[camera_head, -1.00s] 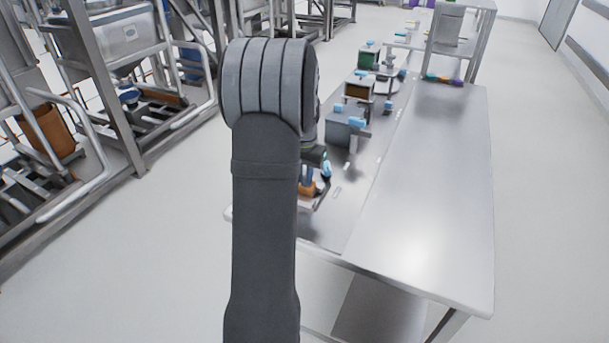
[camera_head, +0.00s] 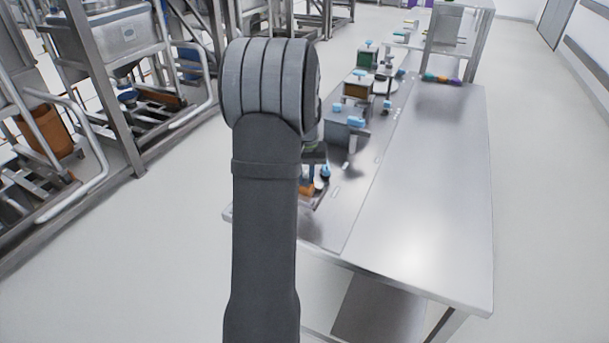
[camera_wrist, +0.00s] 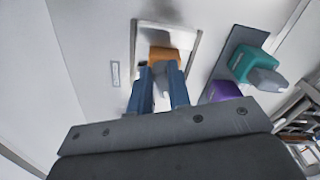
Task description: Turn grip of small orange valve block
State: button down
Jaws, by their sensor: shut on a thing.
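The small orange valve block (camera_wrist: 165,53) lies in a pale, framed recess at the top middle of the wrist view. Its grey grip (camera_wrist: 163,78) shows between the two blue fingers of my gripper (camera_wrist: 163,80). The fingers are shut on this grip, and they hide part of it. In the head view the orange block (camera_head: 306,188) shows low at the near left end of the bench, just right of my arm. My gripper (camera_head: 311,176) is over it there, partly hidden behind my arm.
In the wrist view a teal block (camera_wrist: 247,63) with a grey handle and a purple block (camera_wrist: 224,91) sit on a dark strip to the right. Several blocks with light blue handles, such as a grey one (camera_head: 345,131), stand farther along the bench (camera_head: 430,200). The bench's right half is clear.

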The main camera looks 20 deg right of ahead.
jog(key=n, duration=0.3)
jog(key=d+n, duration=0.1)
jog(key=n, duration=0.8)
jog(key=shift+w+d+n, duration=0.2)
jog(key=shift+d+n, duration=0.2)
dwell(0.3)
jog(key=c, duration=1.3)
grip_release()
notch_tip(320, 180, up, 17)
jog(key=shift+r, duration=0.2)
